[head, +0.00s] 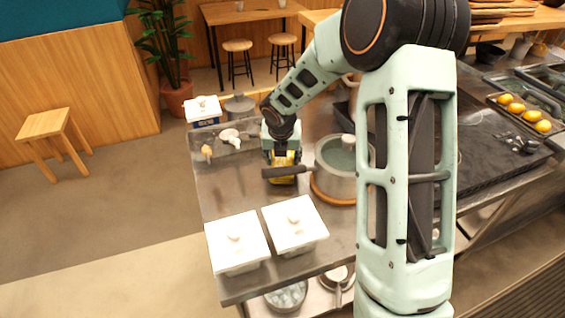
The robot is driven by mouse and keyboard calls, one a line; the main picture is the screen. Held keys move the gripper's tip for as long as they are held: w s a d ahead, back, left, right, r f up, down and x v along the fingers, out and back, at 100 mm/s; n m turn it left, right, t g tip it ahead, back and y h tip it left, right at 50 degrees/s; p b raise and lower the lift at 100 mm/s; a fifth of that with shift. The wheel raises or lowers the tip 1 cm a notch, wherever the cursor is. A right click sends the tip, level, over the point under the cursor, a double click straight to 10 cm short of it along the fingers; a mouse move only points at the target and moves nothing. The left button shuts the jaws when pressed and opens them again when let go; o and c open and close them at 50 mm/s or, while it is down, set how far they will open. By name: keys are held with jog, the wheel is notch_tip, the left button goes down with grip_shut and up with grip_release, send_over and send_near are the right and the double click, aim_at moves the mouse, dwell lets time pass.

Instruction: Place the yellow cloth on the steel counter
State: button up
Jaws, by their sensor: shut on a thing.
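The yellow cloth (281,175) shows below my gripper (282,158), which is shut on it. The cloth hangs over the steel counter (229,180), just left of a pot. I cannot tell whether its lower edge touches the counter. My gripper's fingertips are largely hidden by its own body and the cloth. The pot's dark handle (283,172) crosses in front of the cloth.
The lidded pot (336,180) stands on a wooden trivet right of the cloth. Two white lidded containers (238,243) (294,225) are at the counter's near end. A small white ladle-like item (230,135) lies farther back. Steel left of the cloth is bare.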

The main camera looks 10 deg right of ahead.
jog(key=shift+f, duration=0.6)
jog(key=o, duration=1.3)
jog(key=shift+f, duration=0.1)
jog(key=shift+c, duration=0.2)
jog(key=p+v, duration=0.2)
jog(key=v, duration=1)
jog(key=shift+w, duration=0.1)
